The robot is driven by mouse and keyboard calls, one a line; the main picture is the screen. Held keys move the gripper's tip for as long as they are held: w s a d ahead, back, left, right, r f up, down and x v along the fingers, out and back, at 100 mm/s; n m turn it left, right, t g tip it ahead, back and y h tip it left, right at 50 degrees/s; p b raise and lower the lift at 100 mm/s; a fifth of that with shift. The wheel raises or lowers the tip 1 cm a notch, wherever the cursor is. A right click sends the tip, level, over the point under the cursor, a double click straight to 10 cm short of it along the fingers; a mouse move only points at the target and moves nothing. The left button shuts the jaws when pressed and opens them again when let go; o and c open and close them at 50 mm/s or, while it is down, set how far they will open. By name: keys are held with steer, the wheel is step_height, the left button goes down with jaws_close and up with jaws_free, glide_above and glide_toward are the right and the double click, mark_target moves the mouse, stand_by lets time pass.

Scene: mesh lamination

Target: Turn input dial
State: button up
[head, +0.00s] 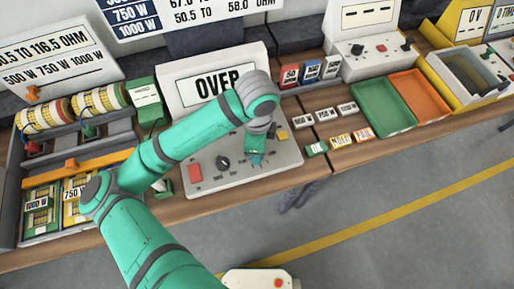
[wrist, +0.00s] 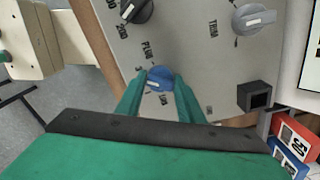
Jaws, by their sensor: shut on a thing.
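A small round blue dial (wrist: 158,76) with a pale pointer mark sits on the grey control panel (wrist: 200,60) in the wrist view. Printed labels stand around it; one appears to read PLUG. My gripper (wrist: 160,83) has one green finger on each side of the dial and is shut on it. In the head view my gripper (head: 256,157) points down at the front right part of the panel (head: 225,185) and hides the blue dial. The display (head: 212,85) behind the panel reads OVER.
A black dial (wrist: 138,9), a grey dial (wrist: 254,18) and a black square socket (wrist: 255,95) are near the gripper. A red button (head: 195,172) is on the panel's left. Labelled blocks (head: 340,139) and green and orange trays (head: 383,107) stand to the right.

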steer(key=shift+m, duration=0.5)
steer(key=o, duration=1)
steer(key=shift+r, duration=0.1)
step_height(320, 180, up, 11)
steer(key=shift+f, duration=0.2)
stand_by(0.4)
